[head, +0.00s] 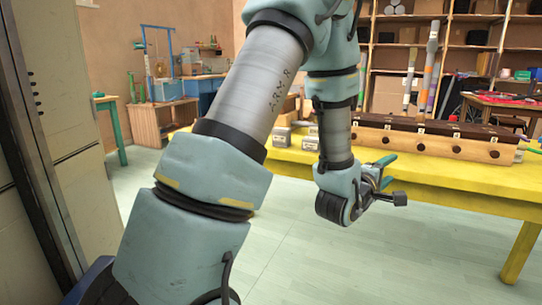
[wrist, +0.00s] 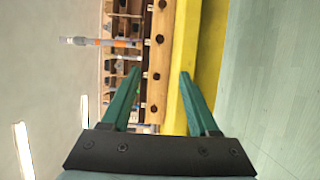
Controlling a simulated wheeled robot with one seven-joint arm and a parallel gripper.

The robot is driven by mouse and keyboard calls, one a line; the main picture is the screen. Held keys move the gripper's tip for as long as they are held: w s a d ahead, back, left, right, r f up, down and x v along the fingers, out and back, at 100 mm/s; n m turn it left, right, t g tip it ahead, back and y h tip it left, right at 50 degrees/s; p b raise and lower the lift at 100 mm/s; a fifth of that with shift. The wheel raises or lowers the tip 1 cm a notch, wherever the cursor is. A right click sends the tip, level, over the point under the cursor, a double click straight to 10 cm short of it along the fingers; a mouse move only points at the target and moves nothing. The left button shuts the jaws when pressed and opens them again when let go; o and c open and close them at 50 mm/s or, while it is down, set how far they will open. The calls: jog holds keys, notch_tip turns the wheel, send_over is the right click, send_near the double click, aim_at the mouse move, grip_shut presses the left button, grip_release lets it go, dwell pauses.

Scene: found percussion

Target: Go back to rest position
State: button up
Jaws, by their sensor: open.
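My gripper (head: 385,172) is in front of the yellow table's near edge in the head view, with its green fingers pointing right. In the wrist view my gripper (wrist: 160,82) shows two green fingers spread apart with nothing between them. It is open and touches nothing that I can see. My arm crosses the head view from the lower left and hides part of the room behind it.
The yellow table (head: 460,182) bears a long wooden block with round holes (head: 432,145) and small grey metal boxes (head: 282,137). Shelves (head: 480,60) stand behind. A wooden cabinet (head: 150,119) is at the left. The pale floor (head: 350,260) before the table is clear.

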jog(key=w+a+f+m+g+y, duration=0.25)
jog(key=a+y, duration=0.25)
jog(key=a, duration=0.5)
jog(key=w+a+f+m+g+y, duration=0.1)
jog(key=a+f+m+y, duration=0.25)
jog(key=a, duration=0.65)
jog(key=s+a+f+m+g+y, duration=0.25)
jog(key=s+a+g+y, duration=0.35)
jog(key=s+a, duration=0.8)
notch_tip(320, 180, up, 22)
jog(key=a+m+g+h+p, duration=0.1)
jog(key=p, duration=2)
jog(key=shift+a, duration=0.4)
jog(key=shift+f+h, duration=0.1)
jog(key=shift+h, duration=0.15)
